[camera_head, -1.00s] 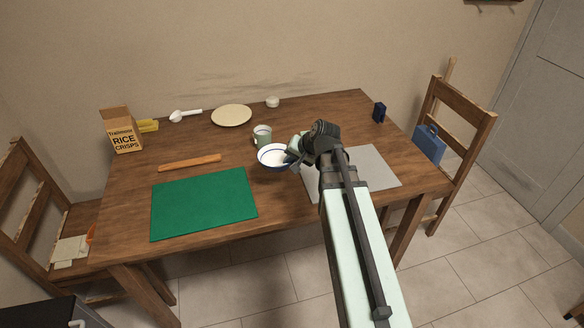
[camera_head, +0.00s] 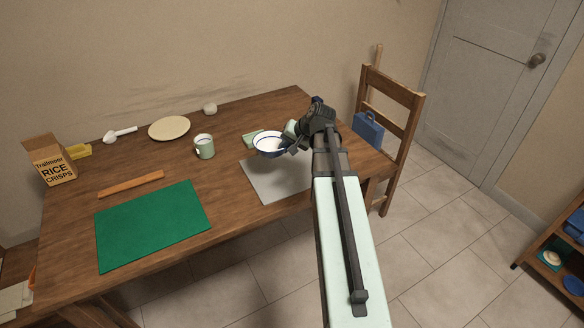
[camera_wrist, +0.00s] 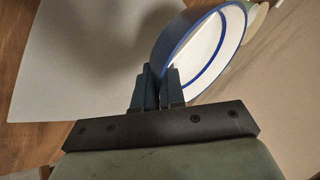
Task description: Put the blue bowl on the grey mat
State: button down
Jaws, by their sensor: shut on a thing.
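The white bowl with blue rim bands (camera_head: 270,143) is held at its near right edge by my gripper (camera_head: 291,146). In the wrist view the fingers (camera_wrist: 160,88) are shut on the wall of the bowl (camera_wrist: 205,55), which is tilted in that picture. The grey mat (camera_head: 268,182) lies on the right part of the table, partly hidden by my arm. In the head view the bowl appears over the mat's far edge. The wrist view shows the mat (camera_wrist: 70,60) below with a dark shadow on it, so the bowl looks raised above it.
A green mat (camera_head: 153,225) lies at the left front of the wooden table.

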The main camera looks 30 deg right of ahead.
jog(key=shift+s+a+n, duration=0.2)
jog(key=shift+a+n, duration=0.2)
jog(key=shift+n, duration=0.2)
jog(key=shift+a+f, duration=0.1)
jog(key=shift+f, duration=0.15)
send_near(278, 176)
jog(key=shift+x, duration=2.4)
jog(key=shift+w, duration=0.2)
jog(key=c, duration=1.5)
grip_release()
jog(key=v, duration=1.2)
jog(key=shift+d, duration=0.25)
jog(key=shift+w+r, duration=0.1)
jog(key=shift+w, duration=0.05)
